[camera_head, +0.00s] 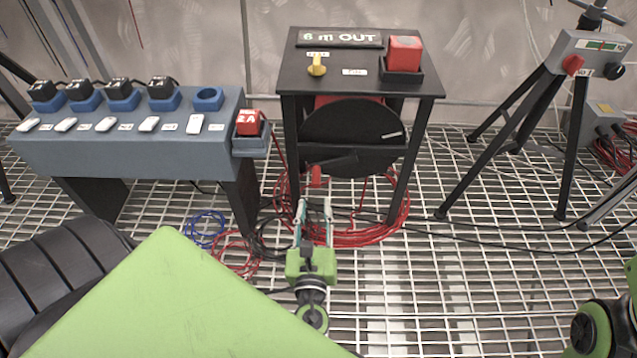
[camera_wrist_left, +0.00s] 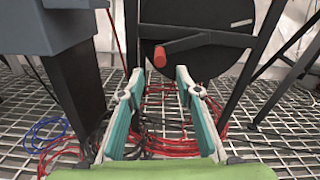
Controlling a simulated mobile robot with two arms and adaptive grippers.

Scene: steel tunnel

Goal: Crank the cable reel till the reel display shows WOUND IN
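The cable reel (camera_head: 340,135) is a black disc under a black stand (camera_head: 300,75). Its display (camera_head: 340,38) reads "6 m OUT". A crank arm with a red handle (camera_head: 316,176) sits low on the reel's front; the red handle also shows in the left wrist view (camera_wrist_left: 177,46). My left gripper (camera_head: 315,205) is open and empty, just in front of and below the handle, its fingers apart and pointing at the reel. In the left wrist view the handle is beyond the fingertips, between them and higher, not touched. My right gripper is out of view.
A grey bench (camera_head: 130,140) with several black plugs stands left. Red cable coils (camera_head: 385,225) lie on the grating floor.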

